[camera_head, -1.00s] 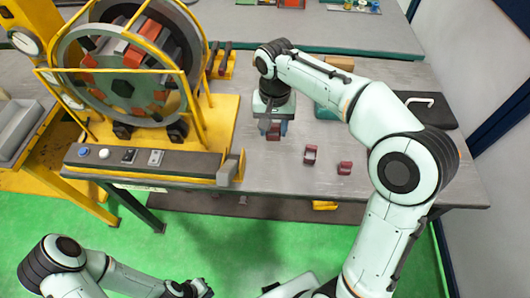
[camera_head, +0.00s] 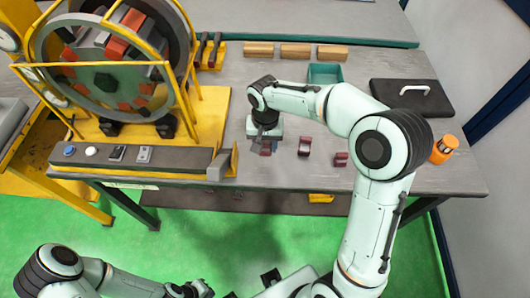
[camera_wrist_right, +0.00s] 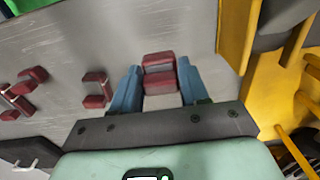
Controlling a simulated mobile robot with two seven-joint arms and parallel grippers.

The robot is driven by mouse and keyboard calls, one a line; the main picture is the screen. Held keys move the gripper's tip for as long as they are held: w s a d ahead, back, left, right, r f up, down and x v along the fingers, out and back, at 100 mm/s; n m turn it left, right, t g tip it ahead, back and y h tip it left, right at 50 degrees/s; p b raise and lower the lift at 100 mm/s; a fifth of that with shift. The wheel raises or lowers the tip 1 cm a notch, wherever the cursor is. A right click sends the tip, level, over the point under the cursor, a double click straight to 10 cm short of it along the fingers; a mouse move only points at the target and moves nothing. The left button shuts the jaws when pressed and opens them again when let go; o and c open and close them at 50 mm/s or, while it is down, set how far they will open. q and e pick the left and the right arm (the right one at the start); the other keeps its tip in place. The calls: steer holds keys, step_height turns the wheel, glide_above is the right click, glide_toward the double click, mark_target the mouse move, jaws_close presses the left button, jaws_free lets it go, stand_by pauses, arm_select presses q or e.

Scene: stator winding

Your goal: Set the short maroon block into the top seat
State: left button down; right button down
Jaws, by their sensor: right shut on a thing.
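My right gripper (camera_head: 265,148) is low over the table. In the right wrist view a maroon block (camera_wrist_right: 159,75) with a grey middle sits between its two blue fingers, which are shut on it. Two other maroon blocks, one nearer (camera_head: 304,146) and one further right (camera_head: 340,159), lie on the table to the right of this gripper. The round stator (camera_head: 115,60), with red and dark segments around its ring, stands in a yellow frame at the left. Its top seat is partly behind yellow bars. My left gripper (camera_head: 195,289) is at the bottom edge, away from the table; its jaws are unclear.
A control panel (camera_head: 125,160) with buttons runs along the table's front left. Wooden blocks (camera_head: 295,50) and a teal tray (camera_head: 325,73) stand at the back. A black case (camera_head: 412,97) and an orange cylinder (camera_head: 443,149) are at the right.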

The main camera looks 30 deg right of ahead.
mark_target(265, 148)
arm_select(q)
steer(key=shift+s+f, duration=0.15)
steer(key=shift+f, duration=0.05)
arm_select(e)
steer(key=shift+f, duration=2.25)
steer(key=shift+f, duration=0.2)
steer(key=c, duration=0.6)
jaws_free()
arm_select(q)
steer(key=shift+s+f, duration=0.1)
steer(key=shift+f, duration=0.05)
arm_select(e)
steer(key=shift+o, duration=0.2)
steer(key=shift+r, duration=0.35)
step_height(265, 148, up, 12)
steer(key=shift+f+p, duration=0.1)
steer(key=shift+p, duration=0.35)
arm_select(q)
steer(key=shift+w+r, duration=0.65)
steer(key=shift+r, duration=0.3)
